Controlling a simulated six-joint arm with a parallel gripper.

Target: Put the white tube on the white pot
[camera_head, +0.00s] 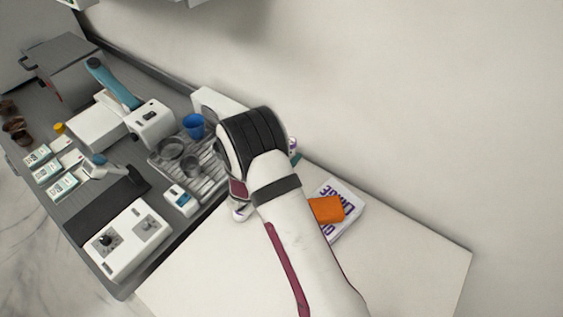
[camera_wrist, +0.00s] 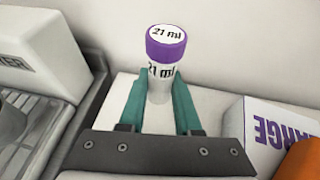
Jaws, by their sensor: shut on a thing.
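A white tube (camera_wrist: 160,87) with a purple cap marked "21 ml" stands upright between the teal fingers of my gripper (camera_wrist: 156,97) in the wrist view. The fingers are shut on its body below the cap. In the head view, my arm hides most of my gripper (camera_head: 294,157); only a bit of teal finger shows beyond the black wrist. I cannot clearly make out a white pot in either view. A small white shape (camera_head: 240,212) shows under my wrist in the head view, mostly hidden; I cannot tell what it is.
A white box (camera_head: 346,216) with purple lettering bears an orange block (camera_head: 326,209) on the white table (camera_head: 410,250), right of my arm. The grey counter (camera_head: 125,180) at left holds a grille tray, blue cup (camera_head: 194,126), white devices and small boxes. The table's front right is clear.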

